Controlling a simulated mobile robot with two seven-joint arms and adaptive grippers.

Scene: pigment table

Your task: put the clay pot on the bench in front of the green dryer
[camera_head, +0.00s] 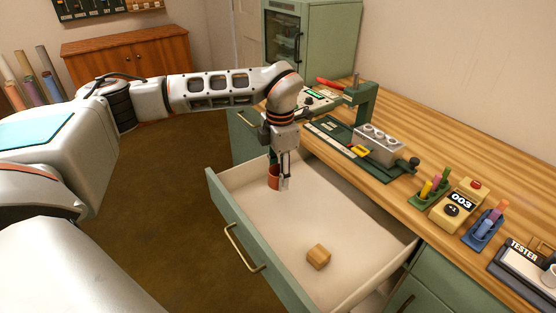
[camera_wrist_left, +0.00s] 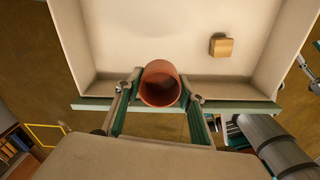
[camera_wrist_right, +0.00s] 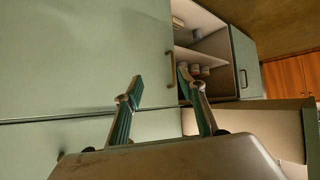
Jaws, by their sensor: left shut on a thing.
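The clay pot (camera_head: 273,178) is a small reddish-brown cup at the far left corner of the open drawer. My left gripper (camera_head: 281,182) is shut on it, with its fingers pointing down. In the left wrist view the pot (camera_wrist_left: 160,84) sits between the two fingertips, its open mouth facing the camera. I cannot tell whether it touches the drawer floor.
The open drawer (camera_head: 345,205) also holds a small wooden block (camera_head: 318,256). On the bench are a green press (camera_head: 358,98), a grey block with round wells (camera_head: 379,144), pen holders, a yellow counter (camera_head: 458,205) and a tester (camera_head: 527,265). The bench's back right is bare.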

